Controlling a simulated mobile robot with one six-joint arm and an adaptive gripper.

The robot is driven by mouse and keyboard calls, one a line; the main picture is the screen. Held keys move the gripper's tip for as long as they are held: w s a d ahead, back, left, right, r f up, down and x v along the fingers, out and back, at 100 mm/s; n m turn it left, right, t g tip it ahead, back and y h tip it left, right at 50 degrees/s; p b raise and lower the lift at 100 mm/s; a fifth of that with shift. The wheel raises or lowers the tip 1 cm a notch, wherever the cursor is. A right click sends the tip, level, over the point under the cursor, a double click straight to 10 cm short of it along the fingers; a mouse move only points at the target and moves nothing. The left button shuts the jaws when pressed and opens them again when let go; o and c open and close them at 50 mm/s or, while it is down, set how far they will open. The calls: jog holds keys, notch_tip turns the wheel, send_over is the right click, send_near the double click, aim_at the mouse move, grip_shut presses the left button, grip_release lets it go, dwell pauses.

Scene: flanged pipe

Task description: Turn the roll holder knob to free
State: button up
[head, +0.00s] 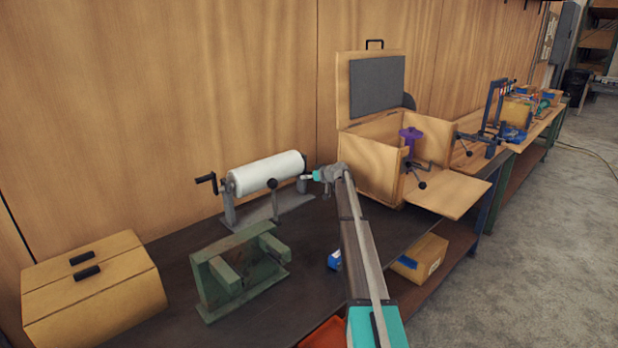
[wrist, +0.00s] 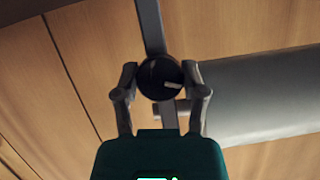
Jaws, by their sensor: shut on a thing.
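The roll holder (head: 262,212) stands on the dark bench with a white roll (head: 268,172) on it and a crank (head: 206,179) at its left end. In the wrist view the roll (wrist: 265,100) lies to the right. The round black knob (wrist: 160,78) faces the camera in front of an upright grey bar, with a pale pointer mark angled toward its lower right. My gripper (wrist: 161,80) is shut on the knob, one finger on each side. In the head view my gripper (head: 307,178) is at the holder's right end, and the held knob cannot be made out there.
A black ball-topped post (head: 273,186) stands before the roll. A green metal fixture (head: 238,270) and a wooden box (head: 92,288) are in front and left. An open wooden case (head: 370,165) is close to the right of my arm. The plywood wall stands behind.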

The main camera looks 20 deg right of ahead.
jog(key=o, duration=1.1)
jog(key=shift+o, duration=0.2)
jog(key=shift+a, duration=0.1)
